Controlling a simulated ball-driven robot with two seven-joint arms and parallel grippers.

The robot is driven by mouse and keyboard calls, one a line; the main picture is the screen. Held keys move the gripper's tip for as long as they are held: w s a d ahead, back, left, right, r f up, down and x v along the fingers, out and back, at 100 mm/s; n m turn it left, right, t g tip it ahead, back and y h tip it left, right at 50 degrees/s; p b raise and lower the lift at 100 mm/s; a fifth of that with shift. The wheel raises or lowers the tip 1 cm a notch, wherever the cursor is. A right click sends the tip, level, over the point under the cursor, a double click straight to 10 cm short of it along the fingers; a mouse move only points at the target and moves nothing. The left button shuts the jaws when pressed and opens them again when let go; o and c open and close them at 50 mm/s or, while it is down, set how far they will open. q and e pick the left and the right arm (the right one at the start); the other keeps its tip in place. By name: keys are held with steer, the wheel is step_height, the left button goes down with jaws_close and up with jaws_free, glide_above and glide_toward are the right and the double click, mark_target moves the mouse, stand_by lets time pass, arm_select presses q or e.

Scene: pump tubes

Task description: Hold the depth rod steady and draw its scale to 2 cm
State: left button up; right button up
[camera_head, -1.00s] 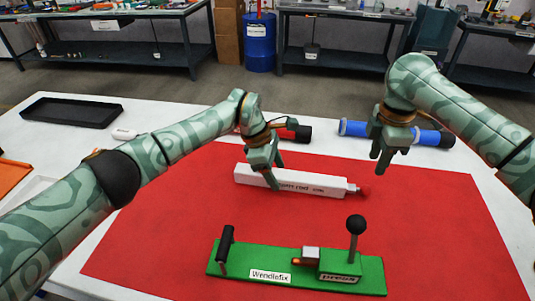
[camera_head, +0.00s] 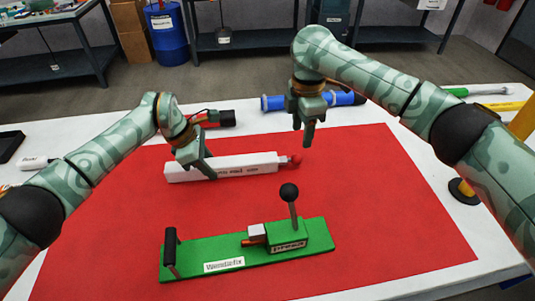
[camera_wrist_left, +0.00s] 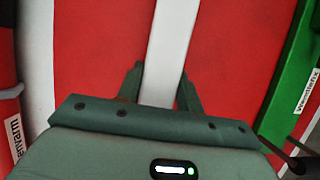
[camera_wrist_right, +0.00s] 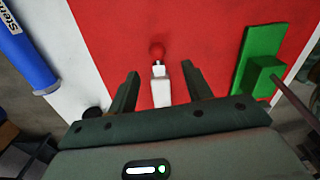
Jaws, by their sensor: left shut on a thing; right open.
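The depth rod is a long white bar (camera_head: 248,166) lying on the red mat, with printing on its side too small to read. A narrower neck and a red knob (camera_head: 294,160) are at its right end. My left gripper (camera_head: 206,170) is shut on the white bar left of its middle; the left wrist view shows the bar (camera_wrist_left: 170,50) between the fingers. My right gripper (camera_head: 308,137) is open and empty above and slightly right of the knob. In the right wrist view the red knob (camera_wrist_right: 157,50) and rod end (camera_wrist_right: 160,92) lie between and beyond the fingers.
A green base (camera_head: 200,262) with a black-knobbed lever (camera_head: 291,205) stands on the mat in front of the rod. A blue cylinder (camera_head: 340,98) and a red cylinder (camera_head: 213,118) lie behind it. The mat (camera_head: 400,220) is clear at right.

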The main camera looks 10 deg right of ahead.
mark_target(298, 155)
step_height(298, 155, down, 9)
steer(key=n+t, duration=0.1)
steer(key=n, duration=0.1)
steer(key=n+t+y, duration=0.1)
steer(key=n, duration=0.2)
steer(key=shift+w+f, duration=0.1)
steer(key=shift+f, duration=0.05)
